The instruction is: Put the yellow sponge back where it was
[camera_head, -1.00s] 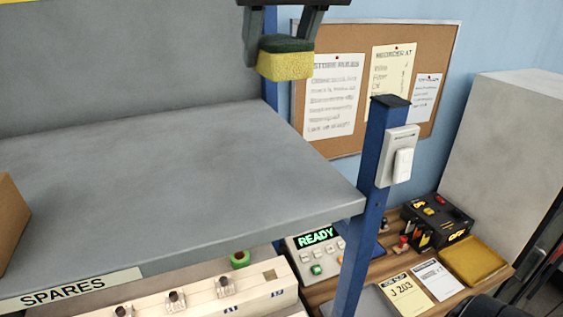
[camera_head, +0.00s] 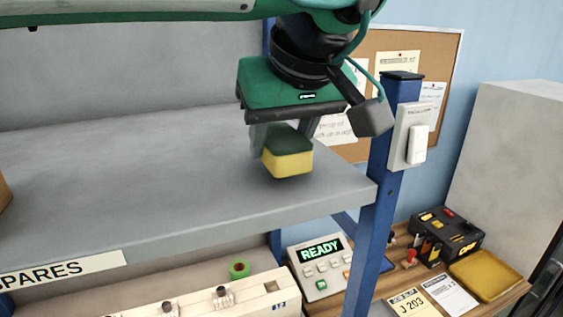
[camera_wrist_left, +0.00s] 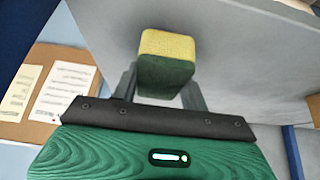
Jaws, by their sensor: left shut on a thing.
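The yellow sponge (camera_head: 288,162) has a dark green top layer and hangs upright between the fingers of my left gripper (camera_head: 285,145). The gripper points down and is shut on it. The sponge is over the right part of the grey shelf (camera_head: 130,165), near its front right corner. I cannot tell whether its underside touches the shelf. In the left wrist view the sponge (camera_wrist_left: 167,52) sits between the two fingers, with the grey shelf surface behind it. My right gripper does not show.
A blue post (camera_head: 382,190) with a white switch box (camera_head: 412,137) stands at the shelf's right end. A brown box (camera_head: 4,192) shows at the shelf's left edge. The shelf between is clear. Below are a READY panel (camera_head: 321,265) and a yellow tray (camera_head: 486,276).

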